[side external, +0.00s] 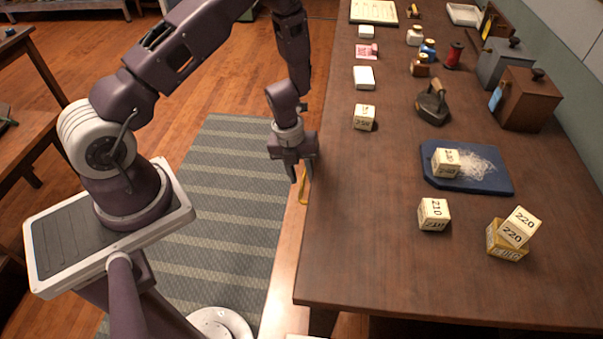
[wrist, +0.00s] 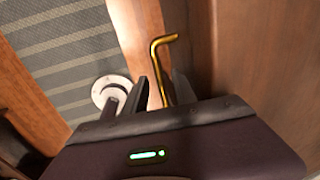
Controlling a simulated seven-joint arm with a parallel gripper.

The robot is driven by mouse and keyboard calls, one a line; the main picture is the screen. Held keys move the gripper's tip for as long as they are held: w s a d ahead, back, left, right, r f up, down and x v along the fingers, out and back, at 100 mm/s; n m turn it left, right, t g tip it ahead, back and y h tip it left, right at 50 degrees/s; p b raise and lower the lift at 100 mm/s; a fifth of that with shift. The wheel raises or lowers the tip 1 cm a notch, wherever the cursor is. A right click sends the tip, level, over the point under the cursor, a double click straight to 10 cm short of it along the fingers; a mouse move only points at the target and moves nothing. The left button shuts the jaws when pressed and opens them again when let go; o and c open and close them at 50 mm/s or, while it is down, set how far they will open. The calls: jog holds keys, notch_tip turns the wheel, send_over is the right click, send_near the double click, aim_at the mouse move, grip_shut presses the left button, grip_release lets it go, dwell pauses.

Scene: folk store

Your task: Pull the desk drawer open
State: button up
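The desk (side external: 390,215) is dark brown wood, and its drawer front faces left under the top, mostly hidden in the side view. A bent brass handle (side external: 303,188) stands out at the desk's left edge. My gripper (side external: 301,174) points down beside that edge, its two fingers apart, with the handle between or just below the tips. In the wrist view the brass handle (wrist: 163,62) rises between the dark fingers of my gripper (wrist: 170,84), close to the wooden desk side (wrist: 255,60). Whether a finger touches the handle I cannot tell.
On the desktop are numbered cubes (side external: 433,214), a blue tray (side external: 467,184), an iron (side external: 432,103) and a wooden box (side external: 525,98). A striped rug (side external: 225,215) covers the floor left of the desk, where there is free room.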

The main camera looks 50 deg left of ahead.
grip_shut()
dwell(1.4)
